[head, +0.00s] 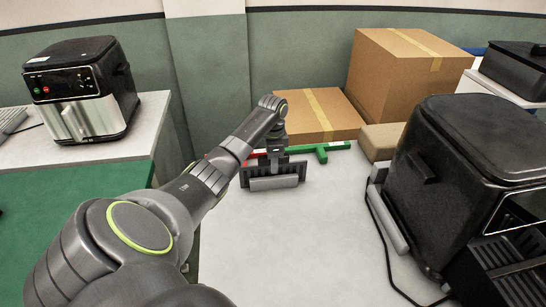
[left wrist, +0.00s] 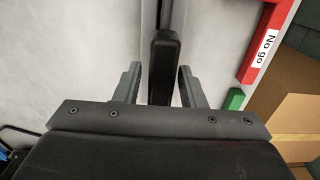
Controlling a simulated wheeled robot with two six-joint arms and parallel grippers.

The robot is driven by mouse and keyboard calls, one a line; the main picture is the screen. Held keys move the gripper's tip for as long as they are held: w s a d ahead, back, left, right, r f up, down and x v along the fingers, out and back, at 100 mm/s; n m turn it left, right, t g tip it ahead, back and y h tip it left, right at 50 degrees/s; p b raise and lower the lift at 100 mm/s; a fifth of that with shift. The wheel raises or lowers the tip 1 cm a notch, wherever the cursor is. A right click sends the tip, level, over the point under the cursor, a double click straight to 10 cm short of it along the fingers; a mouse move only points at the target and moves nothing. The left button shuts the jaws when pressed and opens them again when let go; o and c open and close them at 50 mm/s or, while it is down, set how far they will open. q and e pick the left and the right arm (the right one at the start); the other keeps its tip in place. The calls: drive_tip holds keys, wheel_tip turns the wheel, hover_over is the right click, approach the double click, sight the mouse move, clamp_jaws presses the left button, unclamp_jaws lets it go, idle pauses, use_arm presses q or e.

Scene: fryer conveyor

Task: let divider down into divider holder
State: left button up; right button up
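A dark, flat, slotted divider (head: 289,168) stands upright on the white table in the head view, below my left gripper. A lighter grey block (head: 274,183), which looks like the divider holder, is at its lower front. I cannot tell how deep the divider sits in it. My left gripper (head: 277,153) points down at the divider's top. In the left wrist view, the divider's black top part (left wrist: 164,70) lies between the two fingers (left wrist: 160,88), with a visible gap on each side. The fingers look open around it. My right gripper is not in view.
A red bar (left wrist: 262,45) labelled "No go" and a green bar (head: 325,149) lie just behind. Cardboard boxes (head: 402,70) stand at the back. A black fryer (head: 470,160) with a cable stands at right, another (head: 82,88) at far left. The table front is clear.

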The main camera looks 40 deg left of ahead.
use_arm(q)
drive_tip(key=shift+o, duration=0.7)
wheel_tip(320, 180, up, 10)
drive_tip(key=shift+f+b, duration=0.25)
drive_tip(key=shift+b, duration=0.15)
wheel_tip(320, 180, up, 8)
drive_tip(key=p, duration=0.7)
drive_tip(key=shift+p, duration=0.4)
drive_tip(key=shift+f, duration=0.1)
